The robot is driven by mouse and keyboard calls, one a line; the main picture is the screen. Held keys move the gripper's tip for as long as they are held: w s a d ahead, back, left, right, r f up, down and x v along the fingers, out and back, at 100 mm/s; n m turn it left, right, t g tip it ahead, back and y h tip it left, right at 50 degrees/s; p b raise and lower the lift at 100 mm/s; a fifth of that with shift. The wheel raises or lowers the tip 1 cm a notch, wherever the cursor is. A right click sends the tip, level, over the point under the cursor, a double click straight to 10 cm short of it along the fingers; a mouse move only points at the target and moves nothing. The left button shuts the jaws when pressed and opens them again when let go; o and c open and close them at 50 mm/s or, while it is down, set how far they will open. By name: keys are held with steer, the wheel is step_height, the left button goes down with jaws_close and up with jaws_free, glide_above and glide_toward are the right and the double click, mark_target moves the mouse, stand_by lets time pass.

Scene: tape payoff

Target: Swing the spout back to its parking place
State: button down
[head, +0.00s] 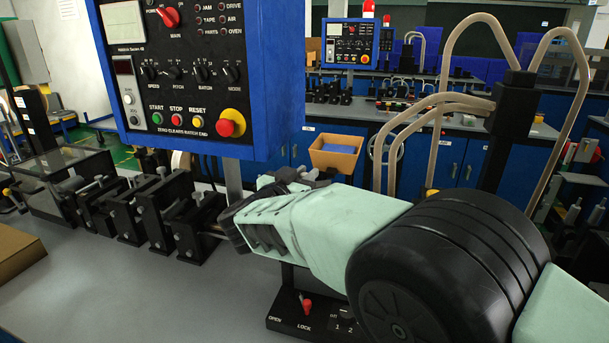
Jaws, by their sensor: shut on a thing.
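My gripper (236,226) is in the middle of the head view, with its dark fingers pointing left, just right of the row of black guide blocks. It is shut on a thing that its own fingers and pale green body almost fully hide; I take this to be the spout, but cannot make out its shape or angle. Grey metal parts (299,175) show just behind the gripper. Below it stands a black base (291,322) with a small red lever (306,306) between the words OPEN and LOCK. No marked parking place can be made out.
A blue control panel (190,70) hangs close above and behind the gripper. Black guide blocks (187,225) stand in a row to its left. A cardboard box (14,255) lies at the left edge. The grey bench top (130,300) is bare in front.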

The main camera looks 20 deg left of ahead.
steer(key=shift+w+r, duration=0.1)
steer(key=shift+r, duration=0.05)
steer(key=c, duration=1.3)
jaws_free()
steer(key=shift+c, duration=0.2)
steer(key=shift+s+a, duration=0.1)
steer(key=shift+s, duration=0.3)
steer(key=s+b, duration=0.4)
steer(key=s, duration=1.2)
steer(key=shift+s+a, duration=0.3)
steer(key=shift+a, duration=0.05)
